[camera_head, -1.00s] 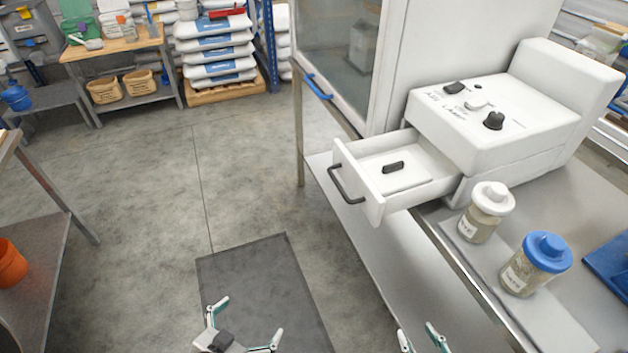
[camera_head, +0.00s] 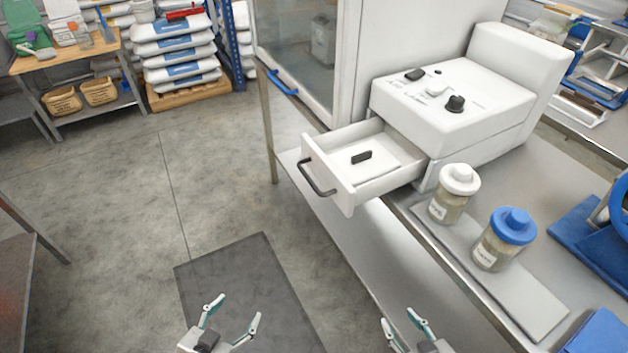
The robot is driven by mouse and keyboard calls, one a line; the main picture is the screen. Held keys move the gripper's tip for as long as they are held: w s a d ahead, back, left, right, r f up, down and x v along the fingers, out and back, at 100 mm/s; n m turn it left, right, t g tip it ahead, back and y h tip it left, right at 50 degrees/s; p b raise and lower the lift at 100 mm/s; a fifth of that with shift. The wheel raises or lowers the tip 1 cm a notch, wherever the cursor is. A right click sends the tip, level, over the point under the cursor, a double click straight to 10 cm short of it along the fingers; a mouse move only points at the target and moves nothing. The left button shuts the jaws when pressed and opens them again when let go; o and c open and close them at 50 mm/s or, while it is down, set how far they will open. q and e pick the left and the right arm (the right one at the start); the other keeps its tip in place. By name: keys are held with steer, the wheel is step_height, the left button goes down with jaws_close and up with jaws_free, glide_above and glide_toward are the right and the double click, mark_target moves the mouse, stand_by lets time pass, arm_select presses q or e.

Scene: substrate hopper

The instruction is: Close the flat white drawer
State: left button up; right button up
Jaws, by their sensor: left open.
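The flat white drawer (camera_head: 348,193) is pulled out of the white machine (camera_head: 455,110) on the steel table. It has a dark bar handle (camera_head: 318,177) on its front, and a small black block (camera_head: 361,157) shows inside it. My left gripper (camera_head: 233,314) is open and empty at the bottom of the view, over the dark floor mat, well below and left of the drawer in the picture. My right gripper (camera_head: 400,324) shows at the bottom edge, below the drawer; its fingers stand apart with nothing between them. Neither gripper touches the drawer.
A white-lidded jar (camera_head: 453,195) and a blue-lidded jar (camera_head: 504,240) stand on a light mat to the right of the drawer. A glass-doored cabinet (camera_head: 305,50) with a blue handle rises behind it. The floor left of the drawer is clear.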

mark_target(378, 162)
arm_select(q)
steer(key=w+d+r+m+t+h, duration=0.1)
steer(key=w+r+m, duration=0.2)
steer(key=w+d+r+m+t+h, duration=0.1)
steer(key=w+r+m+h, duration=0.1)
steer(key=w+r, duration=0.1)
steer(key=w+d+r+m+t+h+b, duration=0.1)
steer(key=w+r+m, duration=0.2)
steer(key=w, duration=0.1)
steer(key=shift+r+m+h, duration=0.3)
steer(key=shift+r+h, duration=0.05)
steer(key=shift+h, duration=0.05)
jaws_close()
step_height(378, 162, up, 11)
steer(key=w+m+g+h+b, duration=0.15)
steer(key=m+g+h, duration=0.25)
steer(key=m+h, duration=0.9)
steer(key=w+d+r+m+y+p, duration=0.2)
steer(key=w+d, duration=0.5)
steer(key=d, duration=0.5)
steer(key=shift+d+r+m+y+p, duration=0.15)
steer(key=shift+m+y+p, duration=0.25)
steer(key=shift+m+y, duration=0.25)
steer(key=shift+w, duration=0.1)
